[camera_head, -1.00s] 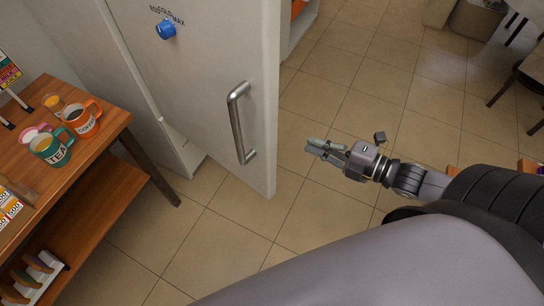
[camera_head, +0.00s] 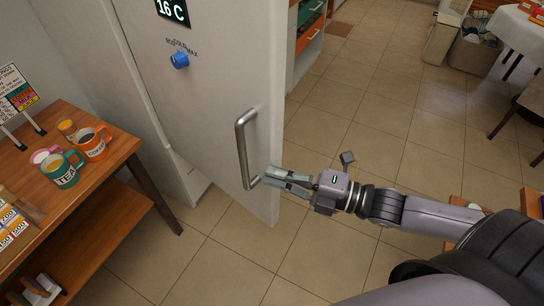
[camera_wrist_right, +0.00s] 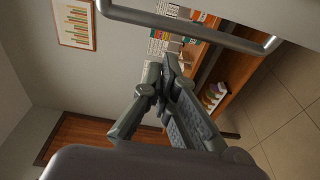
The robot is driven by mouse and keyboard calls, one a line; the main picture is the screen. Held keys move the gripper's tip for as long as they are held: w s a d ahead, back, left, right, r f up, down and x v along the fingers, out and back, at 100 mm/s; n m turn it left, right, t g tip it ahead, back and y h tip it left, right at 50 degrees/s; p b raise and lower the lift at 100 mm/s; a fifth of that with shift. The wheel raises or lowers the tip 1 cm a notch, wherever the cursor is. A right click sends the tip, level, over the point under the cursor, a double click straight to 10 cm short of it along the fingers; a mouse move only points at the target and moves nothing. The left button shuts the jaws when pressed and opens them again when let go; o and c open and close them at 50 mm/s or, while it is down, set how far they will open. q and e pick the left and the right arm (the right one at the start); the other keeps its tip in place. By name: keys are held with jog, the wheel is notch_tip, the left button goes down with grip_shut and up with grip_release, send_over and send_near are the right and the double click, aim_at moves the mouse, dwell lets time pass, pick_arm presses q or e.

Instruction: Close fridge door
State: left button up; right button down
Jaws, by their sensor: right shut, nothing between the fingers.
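The fridge door (camera_head: 215,95) is a pale panel standing open, swung out from the fridge body (camera_head: 85,65) at its left. It carries a metal bar handle (camera_head: 241,150), a blue knob and a display. My right gripper (camera_head: 268,176) is shut and empty, beside the lower end of the handle on its right. I cannot tell whether it touches the handle or door. In the right wrist view the shut fingertips (camera_wrist_right: 170,60) show below the handle bar (camera_wrist_right: 190,28), which crosses the top. My left gripper is not in view.
A wooden table (camera_head: 100,185) with mugs (camera_head: 62,168) and a small sign stands left of the fridge. An open-fronted cabinet (camera_head: 308,35) is behind the door. Bins (camera_head: 475,45) and a white-topped table are at far right. Tiled floor (camera_head: 380,110) is clear right of the door.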

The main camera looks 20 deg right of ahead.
aim_at(272, 158)
jog(key=w+p, duration=0.2)
jog(key=w, duration=0.2)
jog(key=shift+w, duration=0.15)
jog(key=shift+w+d, duration=0.1)
jog(key=shift+d, duration=0.25)
